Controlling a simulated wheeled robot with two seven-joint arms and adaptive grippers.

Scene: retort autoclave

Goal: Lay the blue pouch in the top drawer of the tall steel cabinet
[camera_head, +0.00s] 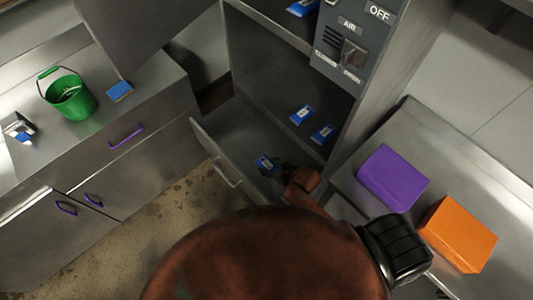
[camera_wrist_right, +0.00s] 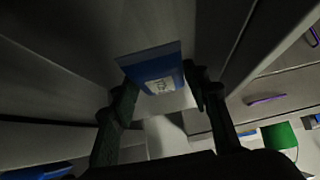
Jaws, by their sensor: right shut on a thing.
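The blue pouch (camera_head: 265,162) has a white label and is held between the fingers of my right gripper (camera_head: 280,170). In the right wrist view the pouch (camera_wrist_right: 155,68) stands out past the two dark fingertips (camera_wrist_right: 162,88). The tall steel cabinet (camera_head: 262,62) is open at the front. Its drawer (camera_head: 212,134) is pulled out, and the pouch shows over the drawer's inside in the head view. I cannot tell whether the pouch touches the drawer floor. My left gripper is not in view.
More blue pouches (camera_head: 302,115) lie on the cabinet shelves. A switch panel (camera_head: 350,45) is on the cabinet's right. A purple box (camera_head: 393,178) and an orange box (camera_head: 457,234) stand on the right counter.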

